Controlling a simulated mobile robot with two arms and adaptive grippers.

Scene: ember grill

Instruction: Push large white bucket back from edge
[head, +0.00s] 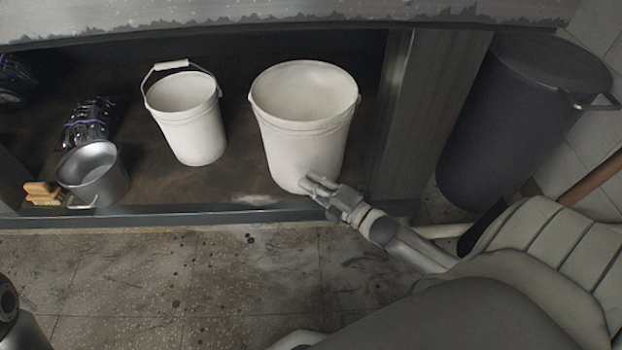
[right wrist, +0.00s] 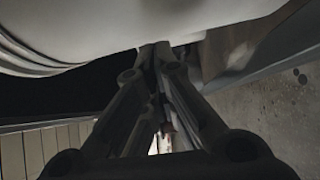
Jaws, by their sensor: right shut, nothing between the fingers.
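The large white bucket (head: 304,115) stands upright on the low shelf (head: 225,190), near its front edge. It looks empty from above. My right gripper (head: 308,186) is shut and empty, with its fingertips at the lower front of the bucket, on its right side. They look to be touching it or very close; I cannot tell which. In the right wrist view the closed fingers (right wrist: 153,52) point at the pale bucket wall (right wrist: 150,20), which fills the top. My left gripper is not seen in the head view.
A smaller white bucket with a handle (head: 190,118) stands to the left. A metal pot (head: 92,174), a wooden-handled brush (head: 42,192) and dark wrapped packs (head: 88,122) are further left. A metal post (head: 420,115) and a dark bin (head: 520,120) stand to the right.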

